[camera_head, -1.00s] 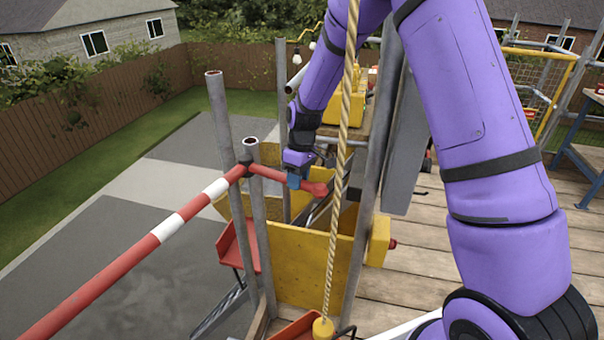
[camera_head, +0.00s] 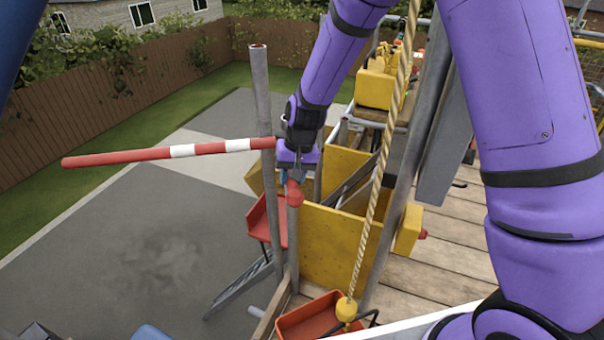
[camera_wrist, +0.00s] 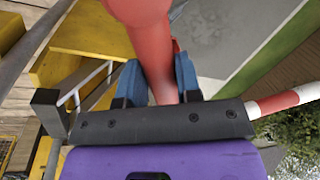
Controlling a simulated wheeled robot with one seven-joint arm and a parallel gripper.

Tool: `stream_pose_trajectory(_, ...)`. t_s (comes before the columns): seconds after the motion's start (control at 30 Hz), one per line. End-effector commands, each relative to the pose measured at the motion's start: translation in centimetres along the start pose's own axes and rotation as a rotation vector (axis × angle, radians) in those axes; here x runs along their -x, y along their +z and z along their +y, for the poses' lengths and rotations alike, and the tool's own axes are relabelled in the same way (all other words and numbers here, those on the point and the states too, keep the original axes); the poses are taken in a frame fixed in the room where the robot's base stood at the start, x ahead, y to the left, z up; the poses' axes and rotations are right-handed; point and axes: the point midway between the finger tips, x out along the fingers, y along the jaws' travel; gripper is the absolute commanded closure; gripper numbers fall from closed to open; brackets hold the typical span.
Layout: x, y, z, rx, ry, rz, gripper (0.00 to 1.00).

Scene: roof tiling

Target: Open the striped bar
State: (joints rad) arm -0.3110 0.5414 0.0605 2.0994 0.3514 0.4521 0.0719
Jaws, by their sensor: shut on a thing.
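My gripper (camera_head: 293,176) is shut on this red handle end. In the wrist view the red handle (camera_wrist: 145,25) runs between the blue fingertips of my gripper (camera_wrist: 160,80), and a striped length of the bar (camera_wrist: 285,101) shows at the right. The bar's joint at the post is partly hidden by my gripper.
Yellow boards (camera_head: 340,245) stand just right of the posts. A rope (camera_head: 385,150) hangs in front, with a yellow weight above a red tray (camera_head: 305,322). A red tray (camera_head: 268,220) sits left of the boards. Wooden decking (camera_head: 440,270) lies right.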

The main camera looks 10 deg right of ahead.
Motion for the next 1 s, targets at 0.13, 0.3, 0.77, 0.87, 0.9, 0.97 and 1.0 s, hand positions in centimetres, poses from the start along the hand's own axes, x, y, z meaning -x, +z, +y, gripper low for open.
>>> stream_pose_trajectory(0.13,-0.07,-0.05,-0.63,-0.030,-0.001,0.007,1.00)
stream_pose_trajectory(0.3,-0.10,-0.09,-0.80,-0.044,-0.001,0.011,1.00)
stream_pose_trajectory(0.77,-0.10,-0.11,-0.78,-0.044,0.000,0.011,0.43)
stream_pose_trajectory(0.87,-0.12,-0.09,-0.78,-0.044,0.000,0.010,0.43)
stream_pose_trajectory(0.9,-0.12,-0.09,-0.78,-0.044,0.000,0.010,0.43)
stream_pose_trajectory(0.97,-0.13,-0.08,-0.77,-0.044,0.000,0.010,0.43)
stream_pose_trajectory(1.0,-0.13,-0.07,-0.77,-0.044,0.000,0.010,0.43)
